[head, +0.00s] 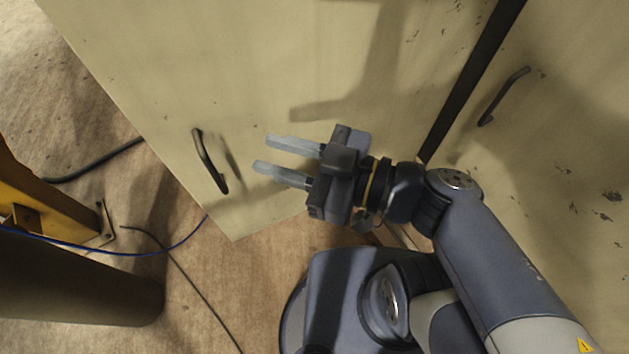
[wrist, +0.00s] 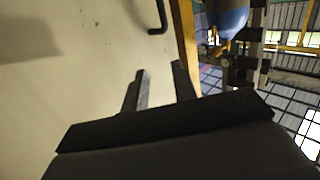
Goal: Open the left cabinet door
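The left cabinet door (head: 300,60) is a cream panel filling the upper middle of the head view. Its dark bar handle (head: 208,162) sits near the panel's left edge. My gripper (head: 263,153) is to the right of this handle, with its two pale fingers pointing left towards it. The fingers are apart with nothing between them, and do not touch the handle. In the wrist view, the handle (wrist: 162,14) shows at the top, beyond the fingertips (wrist: 159,70). A dark strip or gap (head: 470,85) lies along the door's right side. I cannot tell how far the door is open.
Another cream panel (head: 570,130) with its own dark handle (head: 503,96) is at the right. A yellow frame (head: 50,205) and a dark cylinder (head: 80,292) stand at the left. Cables (head: 190,280) lie on the brown floor. Some floor left of the door is clear.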

